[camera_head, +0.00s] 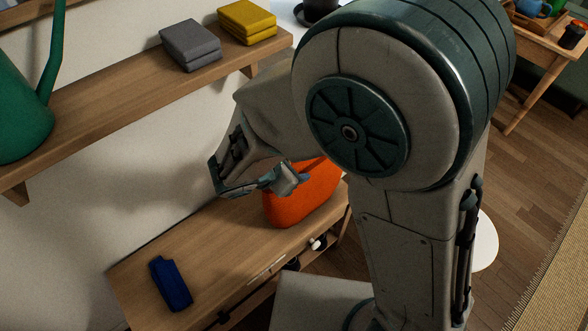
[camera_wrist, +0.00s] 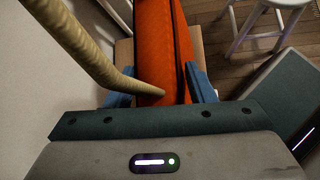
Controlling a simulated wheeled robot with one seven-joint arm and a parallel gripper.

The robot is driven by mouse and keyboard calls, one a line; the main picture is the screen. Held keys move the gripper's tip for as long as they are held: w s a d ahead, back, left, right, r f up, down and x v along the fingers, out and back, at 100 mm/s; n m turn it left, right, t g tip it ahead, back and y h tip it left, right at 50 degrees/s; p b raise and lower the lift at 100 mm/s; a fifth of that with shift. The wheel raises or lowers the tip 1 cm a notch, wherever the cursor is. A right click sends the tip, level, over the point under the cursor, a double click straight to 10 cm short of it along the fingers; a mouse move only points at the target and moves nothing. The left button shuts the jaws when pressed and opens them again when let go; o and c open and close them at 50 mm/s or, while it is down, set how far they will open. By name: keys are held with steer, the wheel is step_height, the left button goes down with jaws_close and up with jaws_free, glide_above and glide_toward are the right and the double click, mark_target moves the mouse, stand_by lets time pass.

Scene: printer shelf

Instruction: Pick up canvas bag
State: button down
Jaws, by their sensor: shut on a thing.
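The canvas bag is orange and stands on the wooden bench in the head view (camera_head: 303,203). In the wrist view the orange bag (camera_wrist: 156,45) runs up between the two blue fingers, and a thick beige strap (camera_wrist: 88,48) curves over its left side. My gripper (camera_head: 284,180) is at the top of the bag in the head view. In the wrist view my gripper (camera_wrist: 160,92) is shut on the bag's upper part. My arm hides part of the bag in the head view.
The wooden bench (camera_head: 215,245) also holds a dark blue folded item (camera_head: 171,283). Above it, a wall shelf (camera_head: 95,118) carries a green watering can (camera_head: 20,115), grey folded cloths (camera_head: 190,45) and yellow ones (camera_head: 247,22). A pale stool (camera_wrist: 262,30) stands on the floor beyond the bag.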

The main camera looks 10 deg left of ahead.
step_height(320, 180, up, 3)
steer(key=shift+f+p, duration=0.1)
steer(key=shift+p, duration=0.3)
steer(key=s+d+r, duration=0.2)
steer(key=d+r, duration=0.1)
steer(key=d, duration=0.2)
steer(key=s+d+r+b, duration=0.1)
steer(key=s+d+r, duration=0.2)
steer(key=d, duration=0.2)
steer(key=shift+d+r, duration=0.3)
steer(key=shift+a, duration=0.1)
